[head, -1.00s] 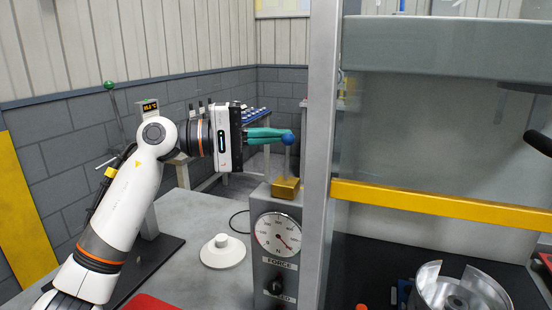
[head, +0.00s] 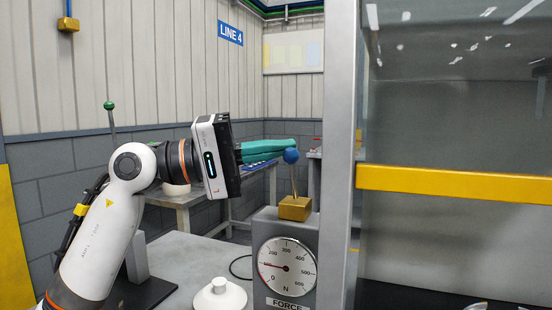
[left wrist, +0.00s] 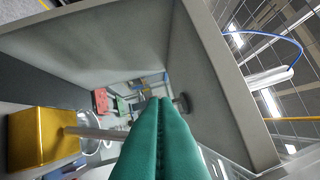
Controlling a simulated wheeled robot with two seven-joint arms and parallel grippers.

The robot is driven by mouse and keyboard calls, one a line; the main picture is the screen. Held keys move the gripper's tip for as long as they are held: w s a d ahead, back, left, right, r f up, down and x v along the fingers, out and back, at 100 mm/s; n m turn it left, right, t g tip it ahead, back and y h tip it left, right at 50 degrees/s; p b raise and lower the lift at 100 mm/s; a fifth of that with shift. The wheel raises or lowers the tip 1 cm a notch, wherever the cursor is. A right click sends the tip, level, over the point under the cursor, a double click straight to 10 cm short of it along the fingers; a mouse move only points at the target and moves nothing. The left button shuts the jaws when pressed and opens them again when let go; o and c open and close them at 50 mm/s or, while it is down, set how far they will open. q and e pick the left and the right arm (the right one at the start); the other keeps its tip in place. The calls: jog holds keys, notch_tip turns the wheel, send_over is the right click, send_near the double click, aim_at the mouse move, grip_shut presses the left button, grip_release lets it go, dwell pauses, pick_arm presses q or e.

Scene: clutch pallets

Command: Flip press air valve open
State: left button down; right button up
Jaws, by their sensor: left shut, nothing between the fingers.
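The press air valve is a brass-yellow block (head: 295,208) on top of a grey gauge housing, with a thin lever rising to a blue ball knob (head: 291,156). The lever stands nearly upright, leaning slightly left. My left gripper (head: 282,153) comes from the left, its teal fingers shut and empty, tips at the ball's left side. I cannot tell whether they touch it. In the left wrist view, the yellow block (left wrist: 40,138) is at left and the lever rod runs behind the fingers (left wrist: 160,102); the ball is hidden there. My right gripper is not in view.
A force gauge (head: 286,267) sits below the valve, its needle pointing left. The press's grey post (head: 335,130) and yellow crossbar (head: 450,185) stand close to the right. A white round-knobbed piece (head: 220,298) rests on the table left of the housing.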

pick_arm(q)
jog(key=shift+w+f, duration=0.15)
jog(key=shift+w, duration=0.05)
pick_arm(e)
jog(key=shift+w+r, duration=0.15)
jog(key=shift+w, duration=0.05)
pick_arm(q)
jog(key=shift+s, duration=0.1)
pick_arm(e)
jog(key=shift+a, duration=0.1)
